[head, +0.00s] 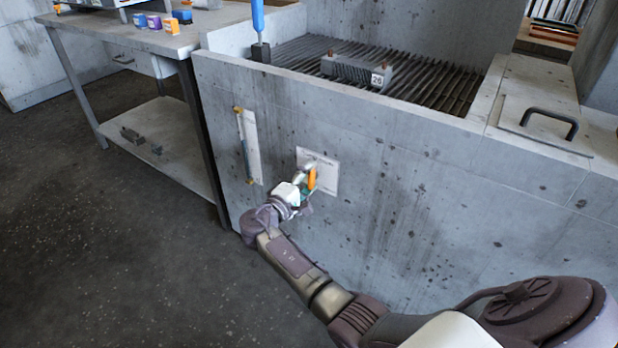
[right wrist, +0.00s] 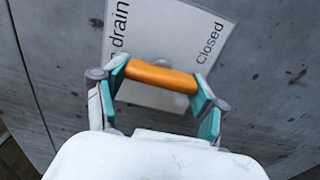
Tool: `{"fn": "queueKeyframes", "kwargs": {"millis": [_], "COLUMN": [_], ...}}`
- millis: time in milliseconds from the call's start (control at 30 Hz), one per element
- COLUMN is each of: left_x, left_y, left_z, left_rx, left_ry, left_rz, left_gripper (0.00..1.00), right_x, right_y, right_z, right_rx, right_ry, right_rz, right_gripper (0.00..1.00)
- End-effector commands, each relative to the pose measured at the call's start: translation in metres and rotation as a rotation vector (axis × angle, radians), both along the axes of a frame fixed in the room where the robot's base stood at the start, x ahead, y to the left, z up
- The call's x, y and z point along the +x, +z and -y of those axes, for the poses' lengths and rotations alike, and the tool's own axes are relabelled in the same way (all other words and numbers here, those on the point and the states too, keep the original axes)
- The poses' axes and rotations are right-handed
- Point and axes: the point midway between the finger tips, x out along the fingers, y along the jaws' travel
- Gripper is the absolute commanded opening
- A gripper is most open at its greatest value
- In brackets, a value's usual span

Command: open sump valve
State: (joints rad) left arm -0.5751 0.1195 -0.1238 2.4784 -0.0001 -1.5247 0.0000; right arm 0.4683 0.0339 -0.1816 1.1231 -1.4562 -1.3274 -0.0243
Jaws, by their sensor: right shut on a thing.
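The sump valve's orange handle (head: 312,178) is on the front of the concrete wall, in front of a white sign (head: 328,171). In the right wrist view the orange handle (right wrist: 161,77) lies between the teal fingertips of my right gripper (right wrist: 163,92). The gripper is shut on it, with a fingertip at each end of the handle. The sign (right wrist: 150,25) behind it reads "drain" and "Closed" in part; the rest is hidden or out of frame. My right gripper (head: 307,190) also shows at the handle in the head view. My left gripper is not in view.
A gauge tube (head: 243,146) with brass ends is on the wall to the left. Above are a grating (head: 440,85) with a block marked 26 (head: 355,72), a blue-handled tool (head: 258,20) and a lid with a handle (head: 550,122). A workbench (head: 180,42) stands at left.

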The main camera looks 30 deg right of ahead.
Motion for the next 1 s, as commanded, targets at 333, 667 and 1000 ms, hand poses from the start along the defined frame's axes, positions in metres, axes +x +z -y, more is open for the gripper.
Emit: {"fn": "queueKeyframes", "kwargs": {"millis": [333, 667, 1000], "left_x": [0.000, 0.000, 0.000], "left_y": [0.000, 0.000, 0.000], "left_z": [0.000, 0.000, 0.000], "left_rx": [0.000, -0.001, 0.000], "left_ry": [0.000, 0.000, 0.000], "left_rz": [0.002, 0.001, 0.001], "left_gripper": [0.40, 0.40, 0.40], "right_x": [0.001, 0.000, -0.018], "right_y": [0.001, 0.000, -0.001], "right_z": [0.000, -0.001, -0.046], "right_rx": [-0.003, -0.001, 0.002], "right_ry": [0.002, 0.001, 0.004], "right_rz": [0.000, -0.001, -0.001], "right_gripper": [0.95, 0.96, 0.96]}}
